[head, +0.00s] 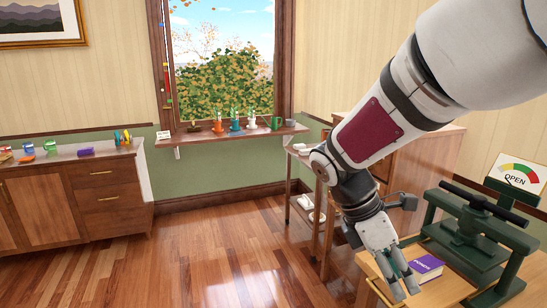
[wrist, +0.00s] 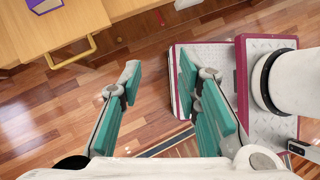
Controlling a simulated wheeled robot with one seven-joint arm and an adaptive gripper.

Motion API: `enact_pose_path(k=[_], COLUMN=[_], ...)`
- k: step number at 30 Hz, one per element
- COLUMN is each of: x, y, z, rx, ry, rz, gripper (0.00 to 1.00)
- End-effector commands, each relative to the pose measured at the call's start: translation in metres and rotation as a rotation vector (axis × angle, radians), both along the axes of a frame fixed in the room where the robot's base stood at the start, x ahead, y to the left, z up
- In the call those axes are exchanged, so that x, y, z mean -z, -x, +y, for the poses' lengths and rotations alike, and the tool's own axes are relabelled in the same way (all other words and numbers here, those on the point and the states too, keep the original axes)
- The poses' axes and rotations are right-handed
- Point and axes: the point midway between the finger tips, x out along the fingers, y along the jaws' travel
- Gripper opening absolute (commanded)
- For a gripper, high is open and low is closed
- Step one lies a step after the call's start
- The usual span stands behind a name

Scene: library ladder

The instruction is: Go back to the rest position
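My gripper (head: 405,283) hangs at the lower right in the head view, fingers pointing down, in front of a wooden table (head: 446,290) with a purple book on it. In the wrist view my gripper (wrist: 158,85) shows two teal-padded fingers spread apart. Nothing is between them; wooden floor lies below. The gripper is open and empty.
A purple book (head: 426,267) lies beside a green press (head: 480,230) on the table. A yellow handle (wrist: 75,52) sticks out from the table. A shelf cart (head: 305,205) stands behind my arm. The wooden floor (head: 210,260) at left is clear.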

Motion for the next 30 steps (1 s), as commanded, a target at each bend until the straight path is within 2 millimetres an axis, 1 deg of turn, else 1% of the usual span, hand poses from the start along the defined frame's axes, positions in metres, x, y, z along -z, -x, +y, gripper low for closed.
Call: enact_pose_path(k=[1, 6, 12, 18, 21, 24, 27, 30], x=[-0.014, -0.045, -0.075, -0.096, -0.102, -0.106, -0.108, -0.108], y=[0.013, 0.053, 0.098, 0.14, 0.156, 0.167, 0.174, 0.176], z=[-0.002, -0.002, 0.003, 0.012, 0.016, 0.02, 0.022, 0.023], rx=[0.077, 0.364, 0.711, 1.067, 1.222, 1.34, 1.415, 1.45], ry=[-0.03, -0.128, -0.249, -0.376, -0.436, -0.482, -0.512, -0.525], rz=[-0.068, -0.282, -0.507, -0.698, -0.77, -0.82, -0.848, -0.86], gripper=[0.31, 0.31, 0.31, 0.31, 0.31, 0.31, 0.31, 0.31])
